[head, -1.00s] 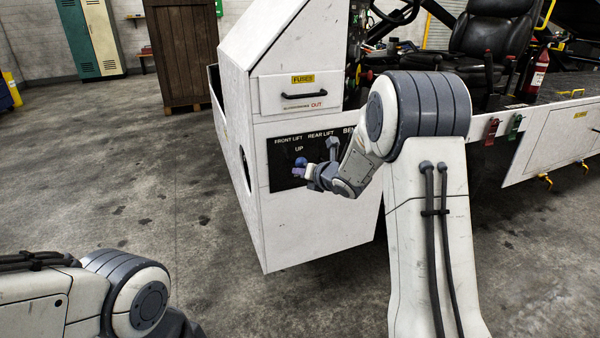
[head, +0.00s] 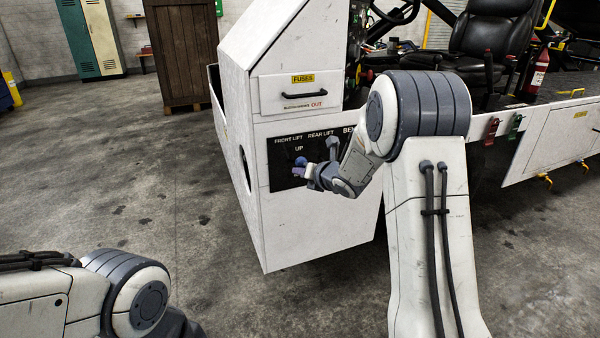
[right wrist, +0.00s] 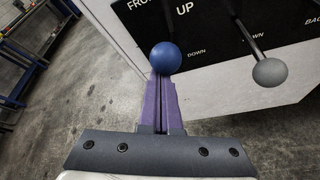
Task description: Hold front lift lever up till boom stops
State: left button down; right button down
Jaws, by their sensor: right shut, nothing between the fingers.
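The front lift lever has a blue ball knob (head: 301,161) on the black panel (head: 284,178) under the words FRONT LIFT and UP. The knob also shows large in the right wrist view (right wrist: 165,57). My right gripper (head: 298,172) is at the knob, just below it in the head view. In the right wrist view its purple fingers (right wrist: 161,90) are shut together, with their tips at the knob's underside. Nothing shows between the fingers. The lever's shaft is mostly hidden behind the knob. My left gripper is out of view; only part of my left arm shows.
A grey-knobbed lever (right wrist: 270,72) stands to the right of the blue one, under REAR LIFT. Above the panel is a FUSES drawer (head: 301,93) with a black handle. A seat (head: 489,30) is behind. The floor left of the loader is clear.

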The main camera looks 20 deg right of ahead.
jog(key=shift+a+f+b, duration=0.9)
jog(key=shift+f+b, duration=1)
jog(key=shift+b, duration=1.2)
jog(key=p+v, duration=0.2)
jog(key=v, duration=0.8)
jog(key=shift+s, duration=0.25)
